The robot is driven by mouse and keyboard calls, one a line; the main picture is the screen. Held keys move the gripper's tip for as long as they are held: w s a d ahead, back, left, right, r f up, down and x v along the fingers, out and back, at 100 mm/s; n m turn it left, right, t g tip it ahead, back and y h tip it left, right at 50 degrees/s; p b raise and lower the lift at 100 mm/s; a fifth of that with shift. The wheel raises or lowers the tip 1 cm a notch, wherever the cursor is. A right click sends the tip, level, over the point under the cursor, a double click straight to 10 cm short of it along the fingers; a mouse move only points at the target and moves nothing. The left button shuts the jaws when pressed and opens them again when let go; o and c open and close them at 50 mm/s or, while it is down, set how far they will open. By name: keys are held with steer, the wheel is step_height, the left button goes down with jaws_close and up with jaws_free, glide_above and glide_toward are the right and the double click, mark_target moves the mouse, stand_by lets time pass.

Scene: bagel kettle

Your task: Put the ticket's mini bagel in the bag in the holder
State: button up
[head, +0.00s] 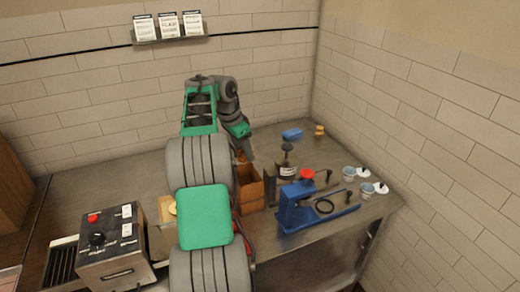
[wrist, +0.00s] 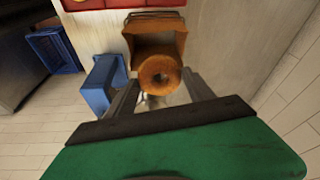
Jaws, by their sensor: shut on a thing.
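My gripper (wrist: 161,80) is shut on a mini bagel (wrist: 160,68), a browned ring with a small dark hole, seen face-on between the fingertips in the wrist view. Beyond it is an open brown bag (wrist: 154,22), which the bagel partly covers. In the head view the brown bag (head: 249,197) stands on the counter, partly hidden by my arm. My gripper is above the bag there, its fingertips and the bagel unclear. Whether the bagel is inside the bag's opening, I cannot tell. Several tickets (head: 168,25) hang on the wall, too small to read.
A blue tool (head: 297,208) stands right of the bag, with a dark-topped jar (head: 287,167) behind it. Small cups (head: 349,173) sit at the counter's right end. A control box (head: 110,245) stands at front left. Blue bins (wrist: 102,83) show in the wrist view.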

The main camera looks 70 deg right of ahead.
step_height(320, 180, down, 7)
steer(key=b, duration=0.6)
steer(key=shift+r, duration=0.2)
stand_by(0.8)
steer(key=o, duration=1.4)
steer(key=shift+o, duration=0.2)
steer(key=shift+r, duration=0.1)
step_height(320, 180, up, 7)
steer(key=p, duration=0.6)
